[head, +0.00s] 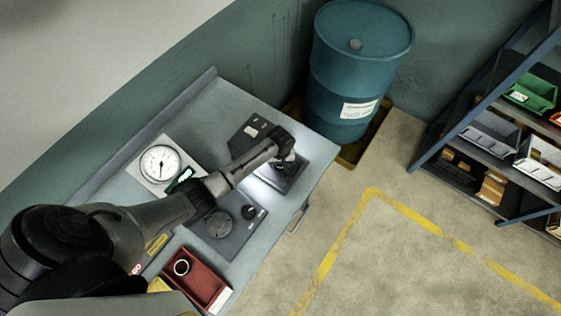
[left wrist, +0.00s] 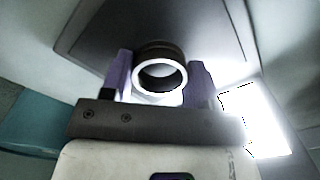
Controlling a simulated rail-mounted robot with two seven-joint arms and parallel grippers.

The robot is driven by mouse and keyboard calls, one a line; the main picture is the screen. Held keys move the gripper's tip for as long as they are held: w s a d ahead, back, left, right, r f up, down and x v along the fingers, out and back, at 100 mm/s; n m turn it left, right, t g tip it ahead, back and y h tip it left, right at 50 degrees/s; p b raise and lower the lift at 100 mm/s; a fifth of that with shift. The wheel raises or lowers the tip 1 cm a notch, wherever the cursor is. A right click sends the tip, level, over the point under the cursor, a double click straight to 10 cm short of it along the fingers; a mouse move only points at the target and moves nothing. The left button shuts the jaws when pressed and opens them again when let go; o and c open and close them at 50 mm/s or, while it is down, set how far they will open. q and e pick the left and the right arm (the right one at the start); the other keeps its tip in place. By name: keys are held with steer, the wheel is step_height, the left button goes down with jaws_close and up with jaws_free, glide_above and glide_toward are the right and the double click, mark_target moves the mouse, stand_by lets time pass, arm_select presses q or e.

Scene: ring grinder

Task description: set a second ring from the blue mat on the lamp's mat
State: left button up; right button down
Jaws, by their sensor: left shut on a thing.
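My left gripper (head: 287,163) is over the dark, brightly lit mat (head: 294,182) at the right end of the bench, which I take for the lamp's mat. In the left wrist view a metal ring (left wrist: 160,91) sits between the two fingers, which are shut on it. A dark square surface (left wrist: 222,45) lies beyond the ring; I cannot tell whether the ring touches it. The gripper hides any other ring there. I cannot make out the blue mat; my left arm covers part of the bench. My right gripper is not in view.
A dial gauge (head: 160,164) stands at the bench's back left. A grey plate with round parts (head: 219,226) lies in front of my arm. A red tray (head: 211,289) holds a ring (head: 181,267). A blue drum (head: 357,75) stands beyond the bench; shelves (head: 490,140) are right.

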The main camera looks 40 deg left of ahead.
arm_select(q)
steer(key=shift+f, duration=0.15)
steer(key=o, duration=1)
step_height(320, 180, up, 12)
steer(key=p, duration=0.1)
steer(key=s+d+f+m+t, duration=0.1)
steer(key=s+d+m, duration=0.2)
steer(key=s, duration=0.4)
steer(key=s+d+f+m, duration=0.1)
steer(key=s+d+m, duration=0.2)
steer(key=s, duration=0.4)
steer(key=s+d+r+m+t, duration=0.1)
steer(key=s+r, duration=0.1)
steer(key=s, duration=0.2)
steer(key=s+d+r+m, duration=0.1)
steer(key=s+r+m, duration=0.1)
steer(key=s, duration=0.3)
steer(key=s+d+r+m+t, duration=0.1)
steer(key=s+r+m, duration=0.1)
steer(key=s+r, duration=0.1)
steer(key=shift+s+d+r+t, duration=0.1)
steer(key=shift+s+r+t, duration=0.05)
steer(key=shift+s, duration=0.3)
steer(key=shift+s+r+t, duration=0.1)
steer(key=shift+s+t, duration=0.05)
steer(key=shift+s, duration=0.3)
